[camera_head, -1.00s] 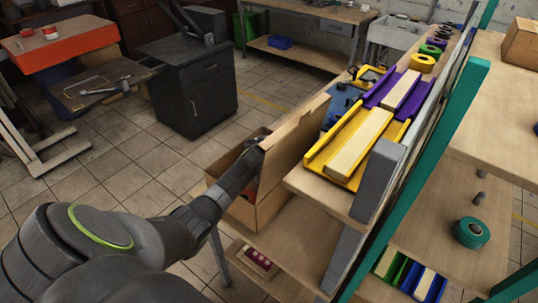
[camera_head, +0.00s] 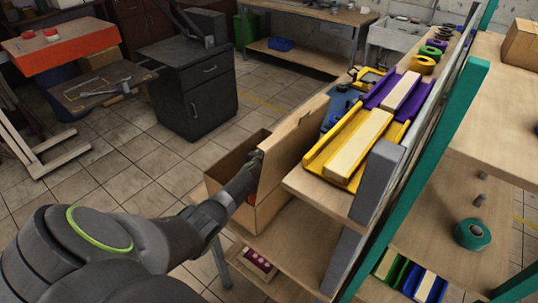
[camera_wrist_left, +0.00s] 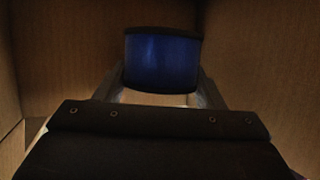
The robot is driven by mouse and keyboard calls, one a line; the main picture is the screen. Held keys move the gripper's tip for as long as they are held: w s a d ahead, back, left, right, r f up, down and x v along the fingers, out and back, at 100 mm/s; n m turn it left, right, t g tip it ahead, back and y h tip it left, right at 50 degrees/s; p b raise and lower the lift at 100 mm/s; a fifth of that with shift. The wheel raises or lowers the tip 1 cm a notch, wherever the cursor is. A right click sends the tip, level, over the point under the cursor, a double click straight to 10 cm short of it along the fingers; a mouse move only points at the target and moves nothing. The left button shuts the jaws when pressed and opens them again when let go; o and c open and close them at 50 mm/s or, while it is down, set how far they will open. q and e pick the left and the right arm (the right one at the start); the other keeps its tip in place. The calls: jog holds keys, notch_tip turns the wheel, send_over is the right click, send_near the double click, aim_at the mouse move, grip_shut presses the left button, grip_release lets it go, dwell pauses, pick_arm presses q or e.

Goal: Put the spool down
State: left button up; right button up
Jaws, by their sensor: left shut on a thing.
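A dark blue spool (camera_wrist_left: 162,62) with a black rim is between the fingers of my left gripper (camera_wrist_left: 160,96) in the left wrist view. The gripper is shut on it. Brown walls stand close on both sides and behind it, so the spool appears to be inside a box. In the head view my left arm reaches into the open cardboard box (camera_head: 268,213) beside the workbench, and its fingertips and the spool are hidden there. Whether the spool touches the box floor cannot be told. My right gripper is not in view.
The raised flap (camera_head: 292,145) of the box stands close to my left wrist. The workbench (camera_head: 305,190) with yellow and purple trays (camera_head: 316,160) is to the right. A teal post (camera_head: 430,165) rises beyond it.

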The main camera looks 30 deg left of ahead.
pick_arm(q)
jog(key=shift+f+b, duration=0.45)
jog(key=shift+f, duration=0.05)
jog(key=o, duration=1)
jog(key=shift+s, duration=0.1)
jog(key=shift+s+d+r+p, duration=0.15)
jog(key=shift+s+r+p, duration=0.2)
jog(key=shift+s+r, duration=0.15)
jog(key=shift+s+d+r+p, duration=0.15)
jog(key=shift+s+r+p, duration=0.15)
jog(key=shift+s+r, duration=0.2)
jog(key=shift+p+v, duration=0.3)
jog(key=shift+v, duration=2.25)
jog(key=shift+r, duration=0.15)
jog(key=shift+w, duration=0.1)
